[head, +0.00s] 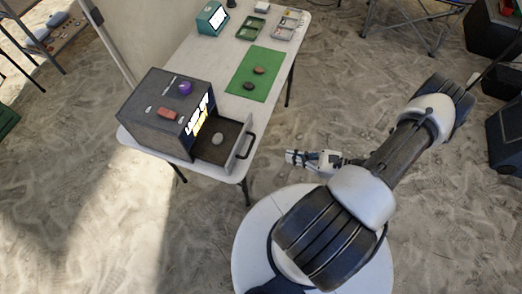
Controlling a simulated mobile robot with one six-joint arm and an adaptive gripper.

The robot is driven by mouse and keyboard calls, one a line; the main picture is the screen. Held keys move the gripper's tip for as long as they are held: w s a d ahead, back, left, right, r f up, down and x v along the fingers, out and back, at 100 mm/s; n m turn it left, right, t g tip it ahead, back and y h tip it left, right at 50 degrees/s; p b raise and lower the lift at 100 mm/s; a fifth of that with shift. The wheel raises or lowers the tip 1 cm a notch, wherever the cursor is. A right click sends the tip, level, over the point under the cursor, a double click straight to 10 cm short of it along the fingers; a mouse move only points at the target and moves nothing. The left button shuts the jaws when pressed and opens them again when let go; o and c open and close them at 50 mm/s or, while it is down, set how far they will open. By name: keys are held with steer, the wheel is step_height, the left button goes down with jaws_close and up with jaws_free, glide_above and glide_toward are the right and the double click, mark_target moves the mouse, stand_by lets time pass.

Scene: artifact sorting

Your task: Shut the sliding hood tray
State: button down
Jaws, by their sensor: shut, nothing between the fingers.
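The hood (160,107) is a dark grey box at the near end of the white table. Its sliding tray (214,158) is pulled out to the right, with a dark handle (246,146) on its light front panel. A pale round stone (217,139) lies in the tray. My gripper (290,157) is shut and empty. It is to the right of the handle, apart from it and off the table's edge.
A green mat (249,84) with two dark stones is farther back. Small trays (250,35) and a teal box (212,18) stand at the far end. Open sand lies right of the table.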

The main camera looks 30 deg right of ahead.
steer(key=b+x, duration=0.2)
steer(key=x, duration=0.9)
steer(key=shift+w+a, duration=0.3)
steer(key=shift+f, duration=0.1)
